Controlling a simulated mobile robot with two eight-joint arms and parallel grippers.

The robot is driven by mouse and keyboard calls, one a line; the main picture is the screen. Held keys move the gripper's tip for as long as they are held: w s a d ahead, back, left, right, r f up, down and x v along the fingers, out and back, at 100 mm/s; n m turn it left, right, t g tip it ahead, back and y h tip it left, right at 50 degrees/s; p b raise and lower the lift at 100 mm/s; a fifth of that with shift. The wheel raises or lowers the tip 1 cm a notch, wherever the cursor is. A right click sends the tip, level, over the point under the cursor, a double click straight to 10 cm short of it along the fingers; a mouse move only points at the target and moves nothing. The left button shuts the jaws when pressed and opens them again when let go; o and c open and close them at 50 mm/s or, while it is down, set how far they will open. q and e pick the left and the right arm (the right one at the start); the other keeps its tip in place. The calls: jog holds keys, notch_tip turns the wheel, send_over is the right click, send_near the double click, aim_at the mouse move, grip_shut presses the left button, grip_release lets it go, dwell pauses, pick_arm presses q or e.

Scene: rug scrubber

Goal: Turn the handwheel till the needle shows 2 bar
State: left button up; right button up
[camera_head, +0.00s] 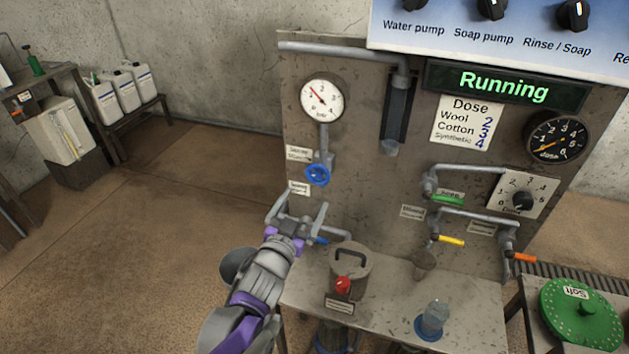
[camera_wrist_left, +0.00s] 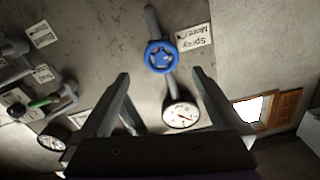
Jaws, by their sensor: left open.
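The blue handwheel (camera_head: 317,174) sits on a vertical grey pipe below the round white gauge (camera_head: 322,100). The gauge's red needle points to the upper left; its exact reading is too small to tell. My left gripper (camera_head: 303,212) is open and empty, below the handwheel and apart from it. In the left wrist view the handwheel (camera_wrist_left: 160,57) shows beyond the gap between the open fingertips (camera_wrist_left: 160,76). The gauge (camera_wrist_left: 181,114) also shows there, seen between the fingers. My right gripper is not in view.
A blue-handled valve (camera_head: 322,240) and pipe lie close to my left gripper. A grey lidded pot (camera_head: 350,268) with a red knob stands on the bench (camera_head: 390,315) below. Yellow (camera_head: 452,240) and orange (camera_head: 524,257) valve handles are farther right. The floor at left is clear.

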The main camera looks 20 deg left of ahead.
aim_at(316, 177)
pick_arm(q)
jog(key=w, duration=1)
jog(key=shift+w+d+p, duration=0.1)
jog(key=shift+w+p, duration=0.25)
jog(key=shift+w, duration=0.05)
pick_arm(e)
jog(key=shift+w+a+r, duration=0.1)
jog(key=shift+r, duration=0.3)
pick_arm(q)
jog(key=c, duration=1.2)
jog(key=shift+o, duration=0.2)
